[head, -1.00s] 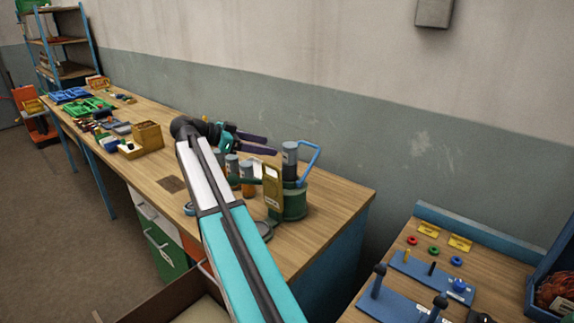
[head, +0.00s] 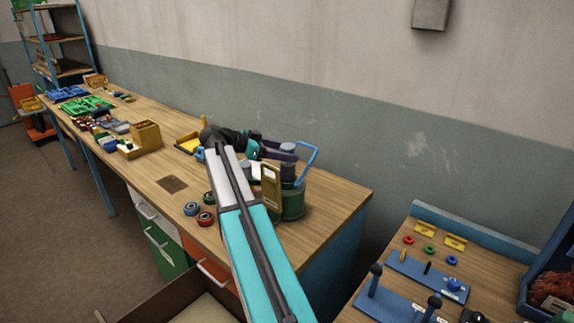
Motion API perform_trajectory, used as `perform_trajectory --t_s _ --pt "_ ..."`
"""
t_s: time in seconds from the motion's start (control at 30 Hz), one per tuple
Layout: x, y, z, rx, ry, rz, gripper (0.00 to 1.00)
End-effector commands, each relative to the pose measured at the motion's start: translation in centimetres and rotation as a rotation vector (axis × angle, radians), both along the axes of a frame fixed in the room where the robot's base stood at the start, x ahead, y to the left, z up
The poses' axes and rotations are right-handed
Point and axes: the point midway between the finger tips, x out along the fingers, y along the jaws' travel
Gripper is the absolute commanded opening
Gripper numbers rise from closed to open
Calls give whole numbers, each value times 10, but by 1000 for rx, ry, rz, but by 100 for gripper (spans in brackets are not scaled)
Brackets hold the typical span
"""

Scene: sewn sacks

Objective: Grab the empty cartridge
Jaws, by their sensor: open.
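A grey-topped cylinder (head: 288,171), which looks like the cartridge, stands upright in a round green holder (head: 292,204) with a blue bent handle (head: 308,160). I cannot read whether it is empty. My gripper (head: 288,151) is open at the top of this cylinder, with its dark purple fingers reaching around or beside it. I cannot tell whether they touch it. A tan tag plate (head: 271,187) stands in front of the holder. My arm hides most of the area to the left of the holder.
Red and blue rings (head: 206,219) lie near the front edge of the wooden bench (head: 330,205). A yellow tray (head: 187,143) stands behind my arm. A wooden box (head: 147,135) and several coloured bins stand farther left. An open drawer (head: 160,300) sits below.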

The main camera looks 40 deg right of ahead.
Motion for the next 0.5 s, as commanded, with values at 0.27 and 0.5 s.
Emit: perform_trajectory --t_s 0.27,0.5 --pt "0 0 0 0 0 1 62" --pt "-5 -8 -1 0 0 0 62"
